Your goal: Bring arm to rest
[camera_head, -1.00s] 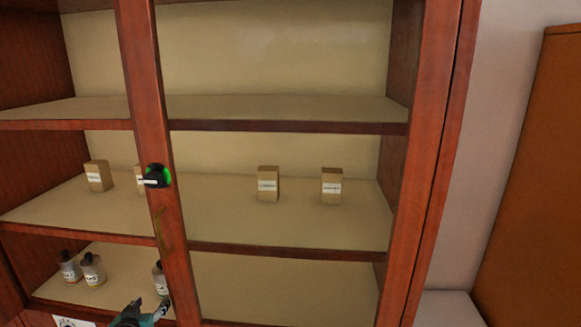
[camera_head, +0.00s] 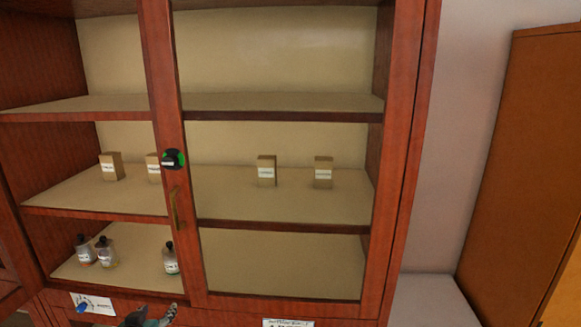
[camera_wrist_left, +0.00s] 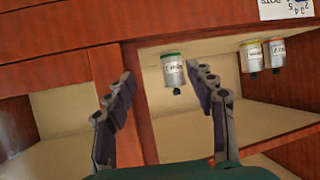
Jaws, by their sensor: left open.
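My left gripper (camera_head: 150,317) shows at the bottom edge of the head view, in front of the cabinet's lower edge. In the left wrist view its two fingers (camera_wrist_left: 165,95) are spread apart with nothing between them. A bottle with a green band (camera_wrist_left: 172,72) shows beyond the fingers, near the right one but not held. It looks like the bottle (camera_head: 170,259) on the lower shelf in the head view. My right gripper is in neither view.
The red-brown cabinet (camera_head: 412,150) has a glass-looking door with a handle (camera_head: 175,208) and a black-green lock (camera_head: 173,159). Several small boxes (camera_head: 266,171) stand on the middle shelf. Two more bottles (camera_head: 105,252) stand at lower left. An orange-brown cabinet (camera_head: 520,160) stands at right.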

